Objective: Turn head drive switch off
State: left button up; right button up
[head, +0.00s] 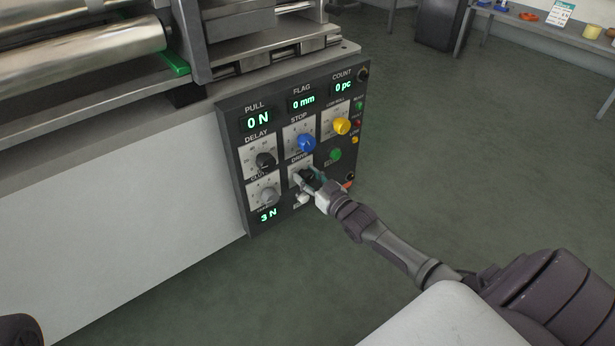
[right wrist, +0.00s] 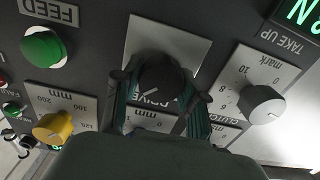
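A pale line shows on the knob's lower left part. In the head view it sits low in the panel's middle column, mostly covered by my gripper. My right gripper (right wrist: 160,95) has one finger on each side of the knob, apart from each other. A narrow gap seems to show beside the knob; contact is not clear. In the head view the right gripper (head: 307,178) is at the panel face. My left gripper is not in view.
Close around the switch are a grey clutch knob (head: 267,196), a black delay knob (head: 265,162), a blue stop knob (head: 306,143), a yellow knob (head: 342,126) and a green feed button (head: 335,155). Steel rollers (head: 85,45) lie above left. The floor at right is clear.

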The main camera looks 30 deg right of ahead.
jog(key=shift+c, duration=1.4)
